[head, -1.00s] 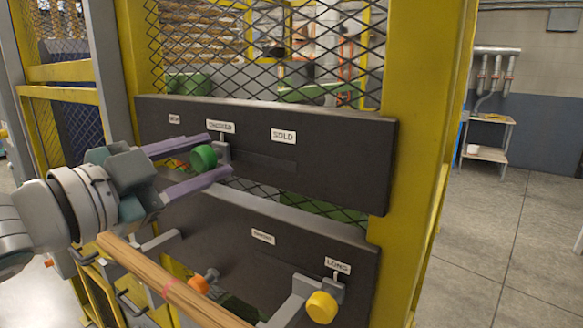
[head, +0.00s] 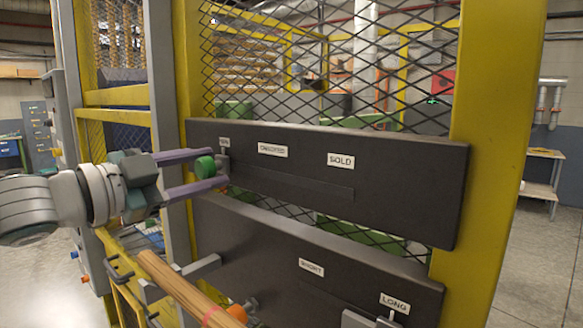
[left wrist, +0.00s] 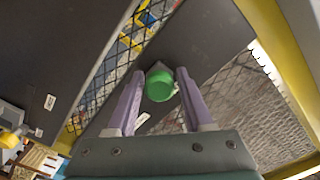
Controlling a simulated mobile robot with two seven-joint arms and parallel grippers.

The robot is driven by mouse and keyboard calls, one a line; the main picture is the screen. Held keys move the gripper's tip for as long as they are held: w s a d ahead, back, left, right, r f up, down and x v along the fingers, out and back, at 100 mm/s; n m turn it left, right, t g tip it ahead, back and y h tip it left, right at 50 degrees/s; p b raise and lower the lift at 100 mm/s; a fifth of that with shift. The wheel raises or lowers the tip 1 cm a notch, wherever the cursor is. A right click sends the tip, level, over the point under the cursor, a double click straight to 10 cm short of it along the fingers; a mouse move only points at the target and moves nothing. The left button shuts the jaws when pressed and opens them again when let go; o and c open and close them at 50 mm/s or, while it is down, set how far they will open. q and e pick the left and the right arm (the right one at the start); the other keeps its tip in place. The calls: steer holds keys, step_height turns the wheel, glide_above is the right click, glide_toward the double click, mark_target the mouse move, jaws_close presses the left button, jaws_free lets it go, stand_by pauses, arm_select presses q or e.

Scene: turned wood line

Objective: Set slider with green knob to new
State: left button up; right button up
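The green knob (head: 205,167) sits on a slider on the upper black panel (head: 410,190). Its grey pointer (head: 223,160) stands just under the leftmost small white label (head: 224,142), whose word is too small to read surely. In the left wrist view, the green knob (left wrist: 159,86) fills the space between the fingertips. My right gripper is not in view.
A lower black panel (head: 270,262) has labels SHORT (head: 311,268) and LONG (head: 394,303), with an orange knob (head: 237,313) below. Yellow posts (head: 497,130) and wire mesh (head: 400,70) frame the panels. Wooden rods (head: 180,287) lie below my left arm. Floor at right is clear.

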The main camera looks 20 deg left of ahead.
arm_select(q)
steer(key=shift+o, duration=1.4)
steer(key=shift+a, duration=0.25)
steer(key=shift+d, duration=0.1)
steer(key=shift+s, duration=0.35)
steer(key=shift+b+v, duration=0.9)
steer(key=shift+v, duration=3.7)
